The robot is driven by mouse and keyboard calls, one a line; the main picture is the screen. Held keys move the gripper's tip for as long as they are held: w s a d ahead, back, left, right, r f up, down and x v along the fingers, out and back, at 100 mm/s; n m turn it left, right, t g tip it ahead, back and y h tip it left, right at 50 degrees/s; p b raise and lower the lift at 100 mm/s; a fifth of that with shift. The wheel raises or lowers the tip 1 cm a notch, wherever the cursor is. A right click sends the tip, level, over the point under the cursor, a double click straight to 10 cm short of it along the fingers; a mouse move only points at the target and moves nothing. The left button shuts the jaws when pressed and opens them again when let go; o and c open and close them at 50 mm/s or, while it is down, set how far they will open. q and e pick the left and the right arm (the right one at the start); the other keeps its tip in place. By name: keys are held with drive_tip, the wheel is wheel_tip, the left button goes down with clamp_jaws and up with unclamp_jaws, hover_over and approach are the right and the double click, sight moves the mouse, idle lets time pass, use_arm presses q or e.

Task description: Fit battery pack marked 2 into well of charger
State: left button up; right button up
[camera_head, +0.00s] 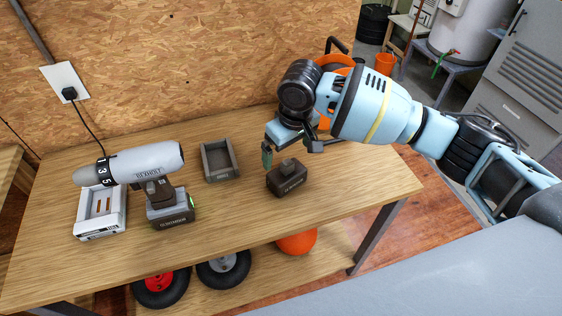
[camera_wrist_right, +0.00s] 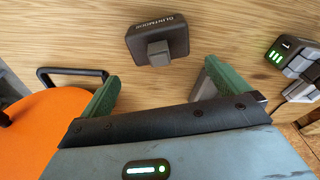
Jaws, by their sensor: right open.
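A dark battery pack (camera_head: 287,179) with a raised block on top sits alone on the table; no number on it is readable. It also shows in the right wrist view (camera_wrist_right: 157,42), ahead of the green fingers and apart from them. My right gripper (camera_head: 290,151) is open and empty, just above and behind this pack. The white charger (camera_head: 85,213) with an open well and metal contacts stands at the left, its cord running to a wall outlet. My left gripper is not in view.
A grey drill (camera_head: 140,163) stands on its own battery beside the charger; the right wrist view shows that battery marked 1 with green bars (camera_wrist_right: 276,57). An empty grey tray (camera_head: 220,161) lies mid-table. An orange object with a black handle (camera_wrist_right: 40,130) is near my right gripper.

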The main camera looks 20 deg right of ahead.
sight(288, 162)
drive_tip(key=shift+s, duration=0.35)
drive_tip(key=shift+f, duration=0.8)
drive_tip(key=shift+w+f, duration=0.1)
drive_tip(key=shift+f, duration=0.25)
drive_tip(key=shift+w+f, duration=0.1)
drive_tip(key=shift+f, duration=0.05)
drive_tip(key=f, duration=0.3)
drive_tip(key=f+b, duration=0.1)
drive_tip(key=f, duration=0.1)
drive_tip(key=shift+w+a, duration=0.15)
drive_tip(key=shift+w, duration=0.2)
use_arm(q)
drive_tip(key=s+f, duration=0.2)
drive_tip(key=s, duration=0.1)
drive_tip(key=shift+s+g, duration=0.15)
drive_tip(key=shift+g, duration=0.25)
use_arm(e)
drive_tip(key=c, duration=1)
drive_tip(key=shift+r, duration=0.1)
drive_tip(key=shift+c, duration=0.2)
